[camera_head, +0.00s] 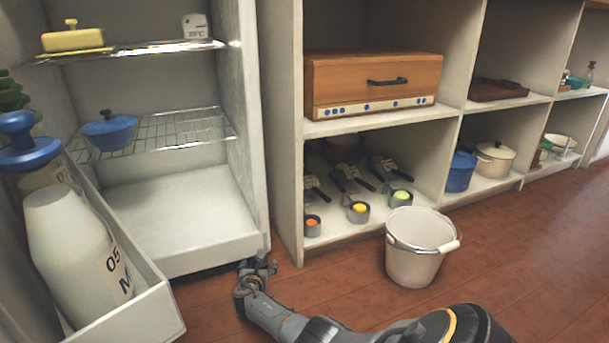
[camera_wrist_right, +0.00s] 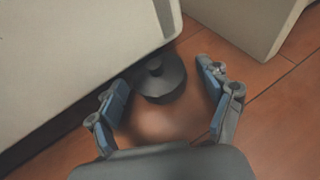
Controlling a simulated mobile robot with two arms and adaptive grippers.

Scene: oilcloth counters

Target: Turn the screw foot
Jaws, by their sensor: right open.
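The screw foot (camera_wrist_right: 161,80) is a dark grey round knob with a smaller raised hub. In the right wrist view it stands under the corner of the white cabinet (camera_wrist_right: 75,60). My right gripper (camera_wrist_right: 168,100) is open, with one finger on each side of the foot and a gap to it. In the head view my right gripper (camera_head: 256,274) is low at the floor by the cabinet's front right corner. The foot cannot be made out there. My left gripper is not in view.
An open door with a shelf (camera_head: 155,310) holding a large white bottle (camera_head: 78,250) stands at the left. A white bucket (camera_head: 415,265) stands on the floor at the right. A neighbouring shelf unit (camera_head: 290,180) rises close beside the cabinet. Wooden floor lies clear in front.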

